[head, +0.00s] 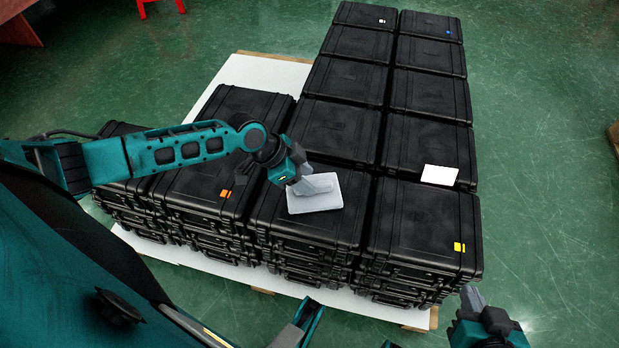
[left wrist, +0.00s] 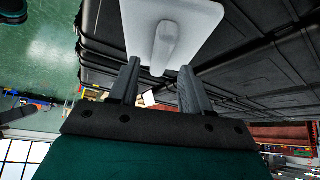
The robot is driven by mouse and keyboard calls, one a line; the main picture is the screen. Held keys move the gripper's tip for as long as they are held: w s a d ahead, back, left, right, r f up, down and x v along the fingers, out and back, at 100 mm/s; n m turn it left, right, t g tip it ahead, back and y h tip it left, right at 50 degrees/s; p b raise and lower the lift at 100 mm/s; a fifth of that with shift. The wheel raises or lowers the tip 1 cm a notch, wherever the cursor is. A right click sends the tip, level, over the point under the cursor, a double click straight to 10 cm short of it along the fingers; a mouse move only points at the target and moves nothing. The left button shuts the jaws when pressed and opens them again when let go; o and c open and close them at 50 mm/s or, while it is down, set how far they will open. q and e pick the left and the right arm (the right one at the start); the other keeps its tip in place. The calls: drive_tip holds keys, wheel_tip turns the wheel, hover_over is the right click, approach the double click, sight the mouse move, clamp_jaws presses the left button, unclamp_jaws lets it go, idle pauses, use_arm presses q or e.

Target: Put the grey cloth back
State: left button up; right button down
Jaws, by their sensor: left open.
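The grey cloth (head: 325,202) is a pale, flat rectangle with a raised ridge, lying on top of a black case in the front row. In the left wrist view the cloth (left wrist: 197,18) is just beyond my fingertips, its ridge pointing toward the gap between them. My left gripper (head: 301,187) is over the cloth's left part, open; the left wrist view shows its two fingers (left wrist: 160,70) apart. Whether they touch the ridge is unclear. My right gripper (head: 474,298) is at the bottom right, away from the cloth; its finger opening cannot be made out.
Stacked black cases (head: 345,130) stand on a white-topped pallet (head: 262,75). A white card (head: 440,175) lies on a case to the right of the cloth. Small yellow (head: 459,247) and orange (head: 226,193) labels mark the cases. Green floor is open on the right.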

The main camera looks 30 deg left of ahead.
use_arm(q)
drive_tip(key=p+v, duration=0.2)
drive_tip(key=v, duration=0.7)
drive_tip(key=s+d+n+t+y, duration=0.2)
drive_tip(key=s+d+n+t, duration=0.4)
drive_tip(key=d, duration=0.6)
drive_tip(key=shift+s+d+f+n+t, duration=0.2)
drive_tip(key=shift+s+d+n+t, duration=0.15)
drive_tip(key=shift+s+n, duration=0.6)
use_arm(e)
wheel_tip(320, 180, up, 3)
drive_tip(key=shift+f, duration=0.1)
use_arm(q)
wheel_tip(320, 180, up, 7)
drive_tip(key=s+a+y+p, duration=0.1)
drive_tip(key=a+p, duration=0.2)
drive_tip(key=p, duration=0.8)
drive_tip(key=shift+s+p, duration=0.25)
drive_tip(key=shift+p, duration=0.15)
use_arm(e)
wheel_tip(320, 180, up, 7)
drive_tip(key=s+d+h, duration=0.1)
drive_tip(key=d, duration=0.2)
drive_tip(key=shift+s, duration=0.3)
